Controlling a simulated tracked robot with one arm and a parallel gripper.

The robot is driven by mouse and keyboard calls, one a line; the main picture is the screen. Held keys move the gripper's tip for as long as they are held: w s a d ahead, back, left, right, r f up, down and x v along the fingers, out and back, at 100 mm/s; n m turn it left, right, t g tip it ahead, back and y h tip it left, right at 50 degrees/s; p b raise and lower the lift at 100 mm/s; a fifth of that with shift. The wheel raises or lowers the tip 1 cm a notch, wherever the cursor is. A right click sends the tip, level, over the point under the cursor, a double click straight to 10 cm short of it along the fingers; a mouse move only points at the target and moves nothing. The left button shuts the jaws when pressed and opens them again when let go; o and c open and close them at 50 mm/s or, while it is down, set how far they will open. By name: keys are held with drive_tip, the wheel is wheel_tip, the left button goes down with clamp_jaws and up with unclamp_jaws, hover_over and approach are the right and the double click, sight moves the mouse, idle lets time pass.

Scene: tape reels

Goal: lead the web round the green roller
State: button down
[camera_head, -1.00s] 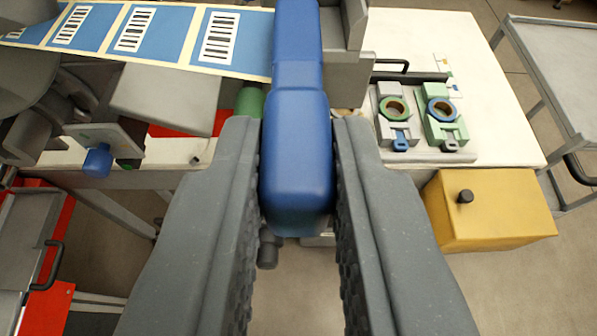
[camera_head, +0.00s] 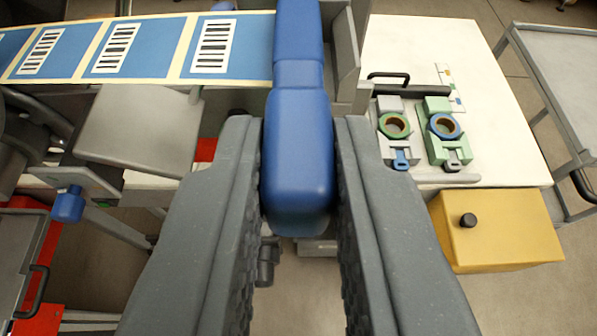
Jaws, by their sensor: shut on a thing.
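The web (camera_head: 131,47), a strip of blue labels with white barcodes and a cream border, runs across the upper left. Its right end meets a blue handle-like block (camera_head: 298,150). My gripper (camera_head: 298,175) is shut on this block, with one grey ribbed finger against each side. The block rises past the top edge of the view, so its upper end is out of sight. I cannot make out the green roller clearly; the area under the web's right end is largely covered by the block and my left finger.
A grey plate (camera_head: 140,130) and a blue knob (camera_head: 68,204) lie below the web at left. At right, a white table (camera_head: 430,50) bears two tape-roll holders (camera_head: 422,130). A yellow box (camera_head: 500,232) with a black knob is below. A grey cart (camera_head: 570,80) stands at far right.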

sight(328, 85)
drive_tip(key=shift+w+d+f, duration=0.1)
drive_tip(key=shift+w+d, duration=0.15)
drive_tip(key=shift+w, duration=0.85)
drive_tip(key=shift+w+d+f, duration=0.1)
drive_tip(key=shift+w+d, duration=0.15)
drive_tip(key=shift+w, duration=0.85)
drive_tip(key=shift+f+b, duration=0.15)
drive_tip(key=shift+b, duration=0.4)
drive_tip(key=b, duration=0.2)
drive_tip(key=shift+w+f+b, duration=0.1)
drive_tip(key=shift+f+b, duration=0.15)
drive_tip(key=shift+b, duration=0.15)
drive_tip(key=shift+d+r+b, duration=0.1)
drive_tip(key=shift+b, duration=0.5)
drive_tip(key=shift+b, duration=0.6)
drive_tip(key=shift+r+b, duration=0.1)
drive_tip(key=shift+b, duration=0.45)
